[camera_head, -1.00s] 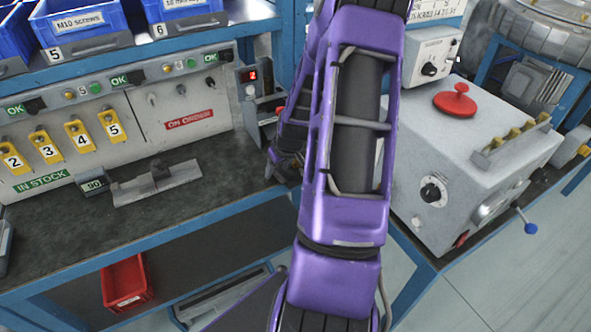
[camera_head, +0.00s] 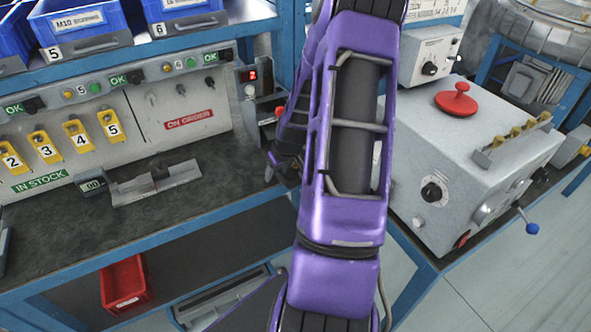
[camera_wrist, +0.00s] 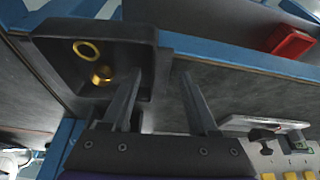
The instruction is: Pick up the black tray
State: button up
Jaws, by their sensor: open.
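The black tray (camera_wrist: 60,60) shows at the upper left of the wrist view, with a brass ring (camera_wrist: 86,50) and a smaller brass piece (camera_wrist: 102,75) inside it. My gripper (camera_wrist: 160,75) is open. Its left finger overlaps the inside of the tray in the picture, and its right finger is outside the tray's right wall. That wall appears between the two fingers, with a gap to the right finger. I cannot tell whether the left finger touches it. In the head view the tray and my fingertips are hidden behind my purple arm.
The grey bench top (camera_head: 120,205) holds a metal caliper-like gauge (camera_head: 155,184). A red bin (camera_head: 125,283) sits on the shelf below and also shows in the wrist view (camera_wrist: 291,42). A grey machine box (camera_head: 470,150) with a red knob stands on the right.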

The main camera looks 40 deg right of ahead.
grip_shut()
dwell(0.3)
dwell(1.1)
